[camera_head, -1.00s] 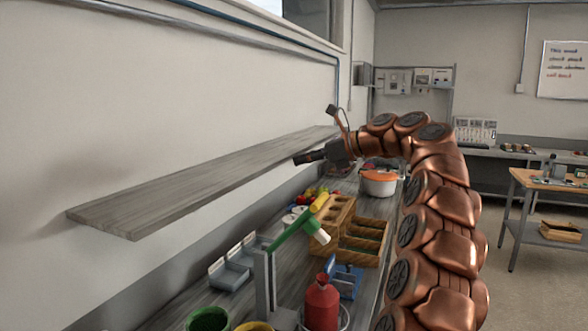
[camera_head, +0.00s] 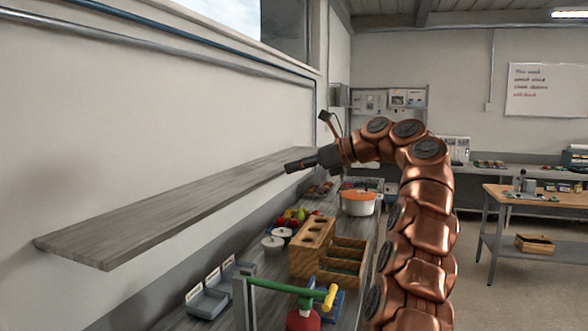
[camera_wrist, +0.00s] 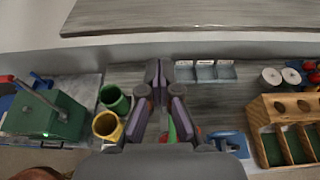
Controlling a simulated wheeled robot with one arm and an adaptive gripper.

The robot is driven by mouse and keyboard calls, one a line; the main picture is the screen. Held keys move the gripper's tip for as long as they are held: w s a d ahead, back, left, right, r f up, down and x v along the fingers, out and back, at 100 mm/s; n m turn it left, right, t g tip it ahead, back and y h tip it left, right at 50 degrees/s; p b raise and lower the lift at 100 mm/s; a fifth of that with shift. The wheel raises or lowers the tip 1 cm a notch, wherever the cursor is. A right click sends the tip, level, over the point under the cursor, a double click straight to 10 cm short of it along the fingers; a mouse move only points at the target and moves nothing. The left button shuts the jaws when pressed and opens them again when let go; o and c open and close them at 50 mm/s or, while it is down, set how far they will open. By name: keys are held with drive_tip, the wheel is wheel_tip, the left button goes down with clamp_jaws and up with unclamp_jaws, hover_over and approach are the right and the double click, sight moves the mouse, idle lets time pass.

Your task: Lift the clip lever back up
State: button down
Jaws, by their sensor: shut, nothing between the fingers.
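My gripper (camera_head: 290,167) is high above the counter, near the front edge of the wall shelf. In the wrist view my gripper (camera_wrist: 158,72) points forward with its fingertips together and nothing between them. A green arm (camera_head: 285,287) with a yellow end (camera_head: 331,297) stands on a grey post at the bottom of the head view. I cannot tell which of these is the clip lever. My gripper touches neither.
The shelf (camera_head: 130,215) runs along the wall. A wooden rack (camera_head: 312,245), grey bins (camera_head: 215,292) and a white pot (camera_head: 357,203) stand on the counter. Green (camera_wrist: 113,98) and yellow (camera_wrist: 107,125) cups stand near the green box. A red bottle (camera_head: 303,320) is under the green arm.

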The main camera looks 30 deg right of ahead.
idle(0.4)
drive_tip(key=s+d+f+b, duration=0.2)
drive_tip(key=d+f+b, duration=0.15)
drive_tip(key=f, duration=0.45)
drive_tip(key=s+d+f+m+t+y+b, duration=0.1)
drive_tip(key=d+f+b, duration=0.1)
drive_tip(key=d+f, duration=0.4)
drive_tip(key=s+d+f+b, duration=0.2)
drive_tip(key=d+f, duration=0.2)
drive_tip(key=f, duration=0.5)
drive_tip(key=s+a+f+t+y+b, duration=0.1)
drive_tip(key=s+f+b, duration=0.3)
drive_tip(key=f, duration=0.7)
drive_tip(key=s+a+f+n+t+y+b, duration=0.1)
drive_tip(key=s+f+t+y+b, duration=0.1)
drive_tip(key=f, duration=0.9)
drive_tip(key=s+t+b, duration=0.1)
drive_tip(key=s+b, duration=0.1)
drive_tip(key=b, duration=0.1)
drive_tip(key=shift+a+y, duration=0.2)
drive_tip(key=shift+y, duration=0.1)
